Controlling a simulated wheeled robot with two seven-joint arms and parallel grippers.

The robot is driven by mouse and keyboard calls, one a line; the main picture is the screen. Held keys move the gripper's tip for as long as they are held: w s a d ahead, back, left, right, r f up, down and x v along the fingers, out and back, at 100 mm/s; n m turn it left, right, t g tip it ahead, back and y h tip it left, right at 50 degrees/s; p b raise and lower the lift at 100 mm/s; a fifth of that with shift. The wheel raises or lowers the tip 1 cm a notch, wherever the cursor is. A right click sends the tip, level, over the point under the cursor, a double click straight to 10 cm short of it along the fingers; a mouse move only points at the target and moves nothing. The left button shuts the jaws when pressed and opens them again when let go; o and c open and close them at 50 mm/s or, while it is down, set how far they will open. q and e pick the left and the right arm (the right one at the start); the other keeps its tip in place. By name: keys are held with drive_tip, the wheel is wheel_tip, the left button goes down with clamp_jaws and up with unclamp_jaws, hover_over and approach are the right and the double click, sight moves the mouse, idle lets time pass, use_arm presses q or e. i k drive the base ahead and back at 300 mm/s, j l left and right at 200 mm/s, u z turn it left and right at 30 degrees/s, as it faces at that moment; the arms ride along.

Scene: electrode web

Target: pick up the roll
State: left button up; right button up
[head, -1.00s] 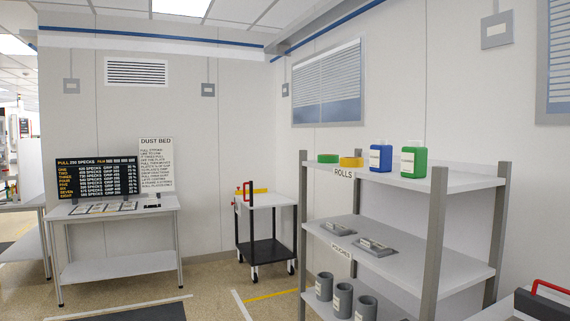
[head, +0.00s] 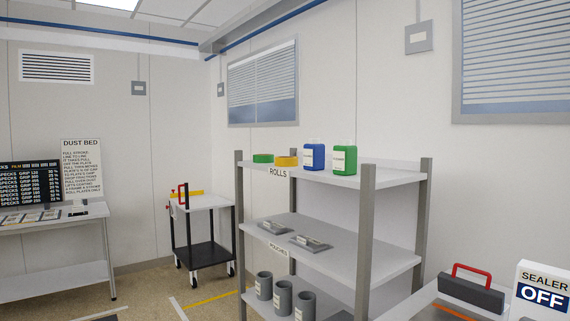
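A flat green roll (head: 263,158) and a flat yellow roll (head: 286,161) lie side by side on the top shelf of the grey rack (head: 364,230), above a label (head: 278,172) reading ROLLS. The yellow one is to the right of the green one. The task does not say which roll is meant. Neither of my grippers shows in the head view.
A blue bottle (head: 315,157) and a green bottle (head: 345,160) stand right of the rolls. Grey cylinders (head: 283,298) stand on the lower shelf. A cart (head: 206,201) stands behind left. A red-handled sealer (head: 470,294) and its OFF sign (head: 541,292) are at lower right.

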sight(280, 162)
drive_tip(key=i+j+z, duration=0.15)
drive_tip(key=i+j, duration=0.15)
drive_tip(key=i, duration=0.4)
drive_tip(key=i+j+z, duration=0.15)
drive_tip(key=i+j, duration=0.25)
drive_tip(key=i, duration=0.35)
drive_tip(key=i+j+z, duration=0.1)
drive_tip(key=i+j, duration=0.4)
drive_tip(key=i, duration=0.15)
drive_tip(key=i+j+z, duration=0.15)
drive_tip(key=i+j, duration=0.4)
drive_tip(key=i, duration=0.15)
